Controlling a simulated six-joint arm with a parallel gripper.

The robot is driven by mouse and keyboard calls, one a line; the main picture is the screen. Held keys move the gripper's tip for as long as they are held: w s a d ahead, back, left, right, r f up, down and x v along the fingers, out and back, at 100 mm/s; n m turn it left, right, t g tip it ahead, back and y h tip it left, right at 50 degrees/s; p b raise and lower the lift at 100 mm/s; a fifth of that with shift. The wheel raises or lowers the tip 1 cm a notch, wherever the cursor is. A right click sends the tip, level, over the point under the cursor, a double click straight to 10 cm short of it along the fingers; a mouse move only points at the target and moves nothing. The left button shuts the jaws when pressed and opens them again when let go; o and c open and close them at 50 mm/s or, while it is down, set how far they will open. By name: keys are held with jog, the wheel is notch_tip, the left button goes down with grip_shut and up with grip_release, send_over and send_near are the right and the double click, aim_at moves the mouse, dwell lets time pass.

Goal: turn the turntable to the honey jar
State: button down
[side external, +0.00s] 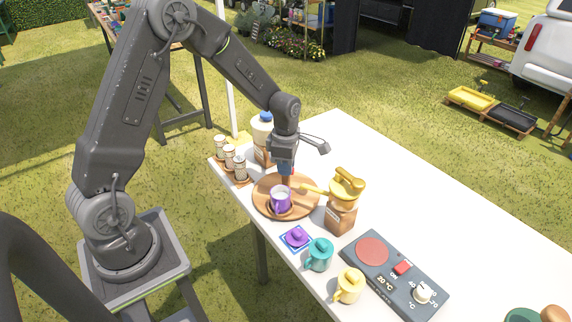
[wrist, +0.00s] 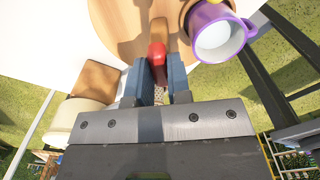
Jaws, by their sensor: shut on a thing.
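The turntable (side external: 262,198) is a round wooden disc on the white table; part of it shows in the wrist view (wrist: 112,22). My gripper (side external: 287,170) points down over the disc. In the wrist view its blue fingers (wrist: 158,80) are shut on an upright wooden peg with a red tip (wrist: 157,50). I cannot pick out a honey jar for certain.
A wooden grinder with a yellow top (side external: 341,214) stands right of the disc. A white bottle with a blue cap (side external: 262,132) and several small jars (side external: 229,157) stand behind and left. Teal (side external: 319,255) and yellow (side external: 349,286) mugs and a hotplate (side external: 392,275) are nearer.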

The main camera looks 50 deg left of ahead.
jog(key=shift+n, duration=5)
jog(key=c, duration=1.1)
grip_release()
jog(key=shift+o, duration=0.2)
notch_tip(320, 180, up, 14)
jog(key=shift+f, duration=0.1)
